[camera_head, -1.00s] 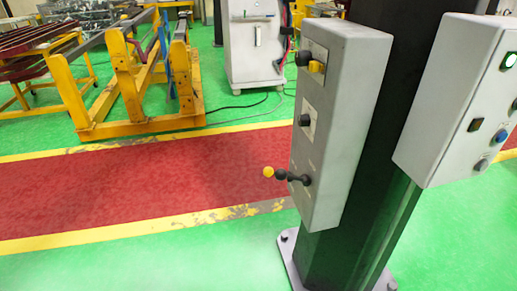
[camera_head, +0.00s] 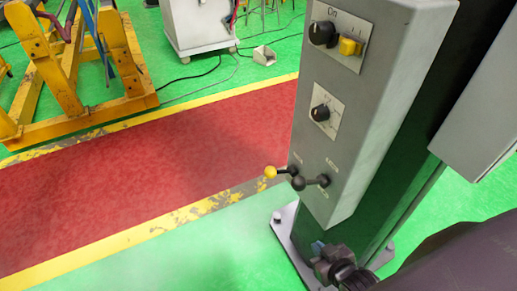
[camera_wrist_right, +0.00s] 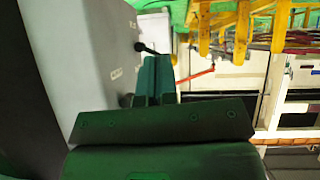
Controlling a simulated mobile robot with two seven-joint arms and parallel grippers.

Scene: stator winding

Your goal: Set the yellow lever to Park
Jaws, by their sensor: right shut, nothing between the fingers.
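The lever (camera_head: 298,183) sits low on the front of a grey control box. Its yellow knob (camera_head: 270,172) points left, slightly up, with small labels around the lever that I cannot read clearly. In the right wrist view a black knobbed lever part (camera_wrist_right: 146,48) stands out from the grey box, just beyond the fingertips. My right gripper (camera_head: 319,248) is at the bottom right in the head view, below the lever and apart from it. Its green fingers (camera_wrist_right: 153,72) are together and empty in the wrist view. My left gripper is not in view.
The control box (camera_head: 385,60) also carries a black knob (camera_head: 322,33), a yellow switch (camera_head: 349,46) and a second black dial (camera_head: 320,113). It is fixed to a dark post (camera_head: 345,228) on a base plate. A yellow frame (camera_head: 60,75) stands far left; the floor between is clear.

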